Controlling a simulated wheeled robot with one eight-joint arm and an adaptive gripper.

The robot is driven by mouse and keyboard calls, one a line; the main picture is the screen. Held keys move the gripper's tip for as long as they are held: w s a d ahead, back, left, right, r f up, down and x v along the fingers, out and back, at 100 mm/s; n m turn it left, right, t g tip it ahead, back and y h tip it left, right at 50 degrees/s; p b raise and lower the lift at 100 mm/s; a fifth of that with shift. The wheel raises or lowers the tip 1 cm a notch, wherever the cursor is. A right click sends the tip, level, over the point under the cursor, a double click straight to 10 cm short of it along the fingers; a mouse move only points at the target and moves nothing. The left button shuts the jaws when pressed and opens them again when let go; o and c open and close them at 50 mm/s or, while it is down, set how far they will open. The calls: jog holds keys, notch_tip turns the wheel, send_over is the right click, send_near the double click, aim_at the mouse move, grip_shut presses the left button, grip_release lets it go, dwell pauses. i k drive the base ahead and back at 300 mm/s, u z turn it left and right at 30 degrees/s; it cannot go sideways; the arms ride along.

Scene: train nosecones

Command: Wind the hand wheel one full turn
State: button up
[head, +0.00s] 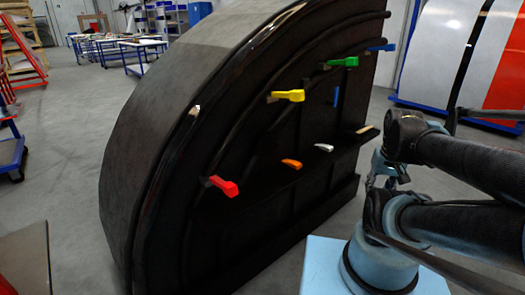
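No hand wheel can be made out in the head view. A large dark, quarter-round nosecone (150,150) stands in the middle, its ribbed inner side facing me. Coloured levers stick out from that side: red (224,186), yellow (288,96), green (343,62), blue (381,48), orange (291,163) and white (324,147). My folded arm fills the right side. What looks like my gripper (384,170) hangs small and dark below the wrist, to the right of the nosecone and apart from the levers. Its fingers are too unclear to read.
A narrow ledge (366,133) juts from the nosecone's right edge near my wrist. White, black and red curved panels (455,50) stand at the back right. Blue-framed tables (142,48) stand at the back left. Grey floor is free left of the nosecone.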

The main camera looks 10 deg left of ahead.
aim_at(267, 143)
jog(key=u, duration=3.35)
jog(key=k, duration=1.2)
jog(key=z, duration=1.6)
jog(key=i, duration=0.5)
